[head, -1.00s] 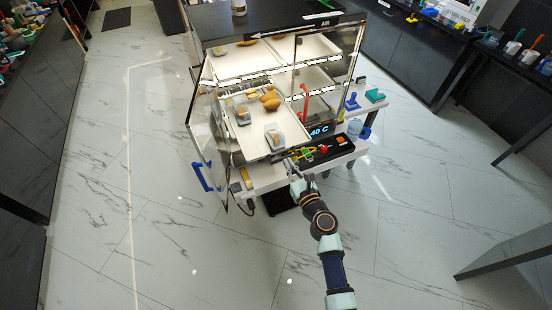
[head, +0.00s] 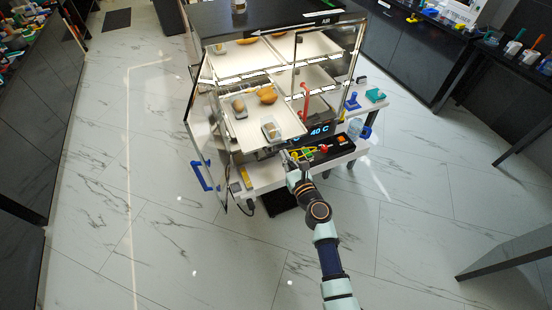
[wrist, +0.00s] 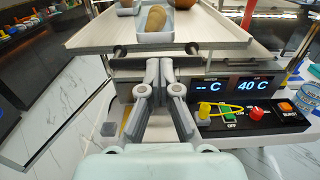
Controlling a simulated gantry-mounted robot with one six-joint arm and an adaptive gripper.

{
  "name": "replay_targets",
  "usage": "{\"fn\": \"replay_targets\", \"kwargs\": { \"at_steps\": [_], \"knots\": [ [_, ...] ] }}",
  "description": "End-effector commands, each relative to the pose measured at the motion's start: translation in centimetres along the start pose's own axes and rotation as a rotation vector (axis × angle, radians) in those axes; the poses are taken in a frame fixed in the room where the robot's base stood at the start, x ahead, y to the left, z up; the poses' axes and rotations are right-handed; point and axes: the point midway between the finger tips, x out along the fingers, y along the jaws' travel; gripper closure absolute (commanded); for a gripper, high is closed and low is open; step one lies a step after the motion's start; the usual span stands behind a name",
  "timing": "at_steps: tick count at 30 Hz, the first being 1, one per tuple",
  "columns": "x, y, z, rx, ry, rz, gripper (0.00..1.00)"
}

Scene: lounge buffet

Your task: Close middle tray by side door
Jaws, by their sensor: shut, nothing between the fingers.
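The middle tray (head: 291,121), a white sheet with small glass dishes and bread on it, sticks out of the front of the glass warmer cabinet. In the wrist view the tray (wrist: 95,38) lies just above and beyond the fingertips. My gripper (head: 289,156) is shut and empty at the tray's front edge; it also shows in the wrist view (wrist: 160,66). I cannot tell if the fingertips touch the edge. The glass side door (head: 222,180), with a blue handle (head: 202,176), stands open on the left.
The control panel (head: 326,150), with a blue 40 C display (head: 319,131), coloured knobs and buttons, is close right of my gripper. An upper tray (head: 244,57) is inside the cabinet. A red handle (head: 305,101) stands right of the middle tray. The floor in front is free.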

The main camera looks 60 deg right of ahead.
Motion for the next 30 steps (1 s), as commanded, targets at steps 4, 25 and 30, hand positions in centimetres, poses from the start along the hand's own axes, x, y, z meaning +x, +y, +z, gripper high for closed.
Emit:
{"fn": "replay_targets", "kwargs": {
  "at_steps": [4,25,30],
  "knots": [
    [1.4,0.0,-0.2,0.000,0.000,0.001,1.00],
    [7.7,0.1,-0.3,0.000,0.000,0.001,1.00],
    [9.3,0.1,-0.3,0.000,-0.001,0.001,1.00]
  ]
}}
